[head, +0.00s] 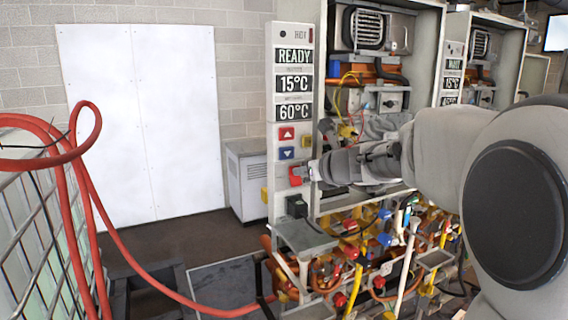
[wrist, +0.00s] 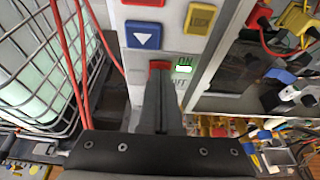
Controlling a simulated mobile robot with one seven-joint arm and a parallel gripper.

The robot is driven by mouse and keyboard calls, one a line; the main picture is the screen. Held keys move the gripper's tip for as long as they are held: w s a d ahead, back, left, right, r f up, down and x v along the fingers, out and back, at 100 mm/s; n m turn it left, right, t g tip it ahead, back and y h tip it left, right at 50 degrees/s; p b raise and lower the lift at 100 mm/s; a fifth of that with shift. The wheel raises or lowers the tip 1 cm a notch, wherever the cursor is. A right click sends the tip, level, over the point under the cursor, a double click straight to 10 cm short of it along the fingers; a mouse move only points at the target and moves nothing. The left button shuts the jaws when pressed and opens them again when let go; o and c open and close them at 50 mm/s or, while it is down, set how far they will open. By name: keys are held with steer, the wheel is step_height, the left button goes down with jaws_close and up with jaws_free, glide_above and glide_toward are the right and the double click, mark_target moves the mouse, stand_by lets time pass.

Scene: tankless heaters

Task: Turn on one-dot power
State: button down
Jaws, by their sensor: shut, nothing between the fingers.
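The near heater's panel (head: 269,130) is a tall white strip reading READY, 15°C and 60°C. Low on it is a red power switch (head: 295,176), which also shows in the wrist view (wrist: 159,65). Beside the switch, in the wrist view, are a green ON mark with a bright light (wrist: 184,68) and OFF lettering below. My gripper (head: 309,173) is shut and empty, its fingertips (wrist: 160,76) right at the switch and covering its lower part. I cannot tell whether they touch it. No dot mark can be made out clearly on the switch.
Above the switch are a red up button (head: 287,133), a blue down button (head: 286,153) and a yellow button (head: 306,141). A second heater panel (head: 452,75) stands to the right. Pipes and valves crowd below. A red hose (head: 135,270) and wire cage (head: 30,220) are at left.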

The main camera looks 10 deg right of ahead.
steer(key=shift+r+p, duration=0.75)
steer(key=shift+p, duration=0.05)
steer(key=shift+s+d, duration=0.1)
